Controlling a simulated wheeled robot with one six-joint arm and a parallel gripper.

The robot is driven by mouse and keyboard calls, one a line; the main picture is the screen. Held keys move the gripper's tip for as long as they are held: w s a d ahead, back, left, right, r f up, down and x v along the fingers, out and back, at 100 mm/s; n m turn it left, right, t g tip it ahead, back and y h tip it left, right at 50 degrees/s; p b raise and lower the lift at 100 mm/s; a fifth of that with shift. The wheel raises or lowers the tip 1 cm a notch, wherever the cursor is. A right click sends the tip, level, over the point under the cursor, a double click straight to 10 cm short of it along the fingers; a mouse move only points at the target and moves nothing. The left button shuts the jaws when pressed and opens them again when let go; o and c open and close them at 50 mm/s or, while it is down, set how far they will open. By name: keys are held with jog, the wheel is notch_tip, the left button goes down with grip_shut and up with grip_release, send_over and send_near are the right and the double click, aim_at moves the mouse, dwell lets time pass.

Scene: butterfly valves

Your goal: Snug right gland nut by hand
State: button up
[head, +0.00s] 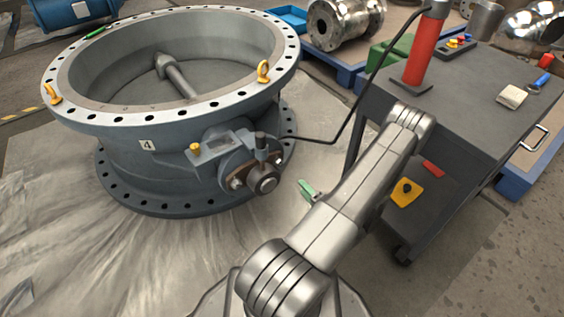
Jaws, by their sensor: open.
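The large grey butterfly valve (125,165), tagged 4, lies flat on a pale sheet. On its side facing me, a brown gland plate (250,169) surrounds the round stem end (267,184). One gland nut (237,184) shows left of the stem. The right gland nut (278,158) is small and partly hard to make out at the upper right of the stem. My gripper (307,190) is mostly hidden behind my arm. Only what looks like a green-padded finger shows, right of and apart from the stem. It is open, with nothing seen in it.
A grey cart (470,110) stands right, holding a red cylinder (421,50) and small items. A black cable (350,125) runs from the cylinder to the valve's side. Yellow lifting eyes (263,71) rise from the upper flange. The sheet (60,240) at front left is clear.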

aim_at(280, 164)
jog(key=b+x, duration=0.3)
jog(key=x, duration=1)
jog(key=shift+w+a, duration=0.15)
jog(key=shift+a, duration=0.1)
jog(key=c, duration=1)
jog(key=shift+m, duration=0.3)
jog(key=m, duration=0.4)
jog(key=shift+m, duration=0.3)
jog(key=m, duration=0.5)
jog(key=shift+m, duration=0.3)
